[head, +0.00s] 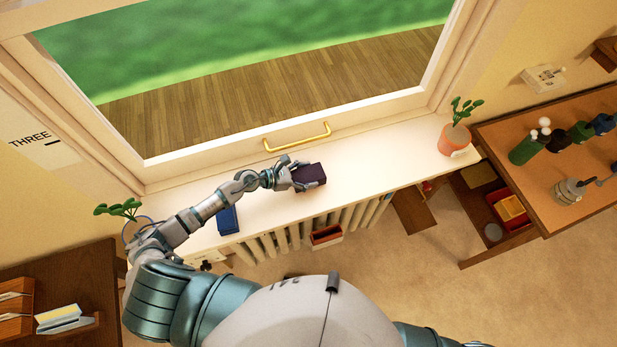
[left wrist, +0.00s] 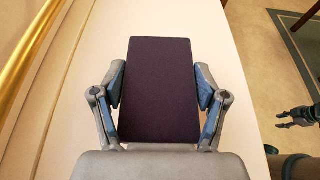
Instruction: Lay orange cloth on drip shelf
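My left gripper (head: 293,177) is over the white window sill, with a dark purple block (head: 311,178) between its fingers. In the left wrist view its finger pads (left wrist: 160,85) sit against both long sides of the block (left wrist: 160,100). An orange-yellow flat piece (head: 511,207) lies in a red tray under the right-hand desk; I cannot tell if it is the orange cloth. I cannot tell which surface is the drip shelf. My right gripper (left wrist: 298,117) shows small and dark in the left wrist view, over the floor, apart from the sill; its finger state is unclear.
A blue object (head: 228,220) lies on the sill (head: 385,165) beneath my left forearm. A potted plant (head: 454,138) stands at the sill's right end. A brass window handle (head: 297,138) is just behind the gripper. A small reddish-brown box (head: 326,236) sits at the radiator.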

